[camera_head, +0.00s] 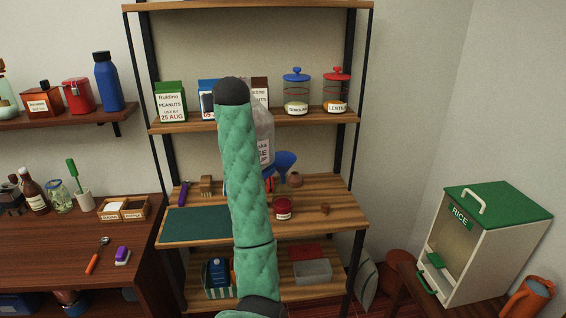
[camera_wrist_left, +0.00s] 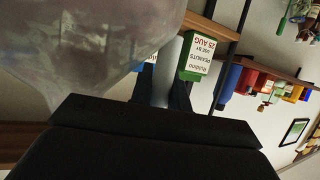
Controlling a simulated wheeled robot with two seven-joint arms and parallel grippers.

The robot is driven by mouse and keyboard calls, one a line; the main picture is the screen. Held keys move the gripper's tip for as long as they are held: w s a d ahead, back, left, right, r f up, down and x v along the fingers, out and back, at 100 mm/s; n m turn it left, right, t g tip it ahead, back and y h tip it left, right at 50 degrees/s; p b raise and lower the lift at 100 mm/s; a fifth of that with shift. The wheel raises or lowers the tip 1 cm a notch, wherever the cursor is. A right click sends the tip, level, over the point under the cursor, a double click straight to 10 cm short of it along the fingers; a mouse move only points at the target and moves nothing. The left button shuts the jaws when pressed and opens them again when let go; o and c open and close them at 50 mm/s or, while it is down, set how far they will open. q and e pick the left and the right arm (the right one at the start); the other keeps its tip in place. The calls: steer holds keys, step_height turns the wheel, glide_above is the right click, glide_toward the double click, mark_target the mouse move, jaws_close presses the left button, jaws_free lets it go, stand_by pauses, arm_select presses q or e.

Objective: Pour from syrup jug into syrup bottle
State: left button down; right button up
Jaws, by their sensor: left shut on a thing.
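A translucent container with a partly readable white label, seemingly the syrup jug (camera_head: 265,128), shows beside my green left arm, in front of the shelf. Its large clear body (camera_wrist_left: 85,45) fills the upper left of the left wrist view. My left gripper (camera_wrist_left: 163,92) is shut on the jug, seemingly at a pale upright part like a handle. In the head view, my arm hides this gripper and part of the jug. A blue funnel (camera_head: 286,160) is just right of and below the jug. I cannot make out the syrup bottle clearly; my arm covers that area. My right gripper is not in view.
Lidded jars and cartons line the shelf above. A rice dispenser (camera_head: 480,240) stands at right. The board's right side has free room.

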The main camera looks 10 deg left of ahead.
arm_select(q)
step_height(320, 180, up, 2)
steer(key=shift+w+a+r+p, duration=0.1)
steer(key=shift+r+p, duration=0.05)
steer(key=shift+p, duration=0.75)
steer(key=shift+r+p, duration=0.9)
steer(key=shift+r, duration=0.4)
stand_by(0.8)
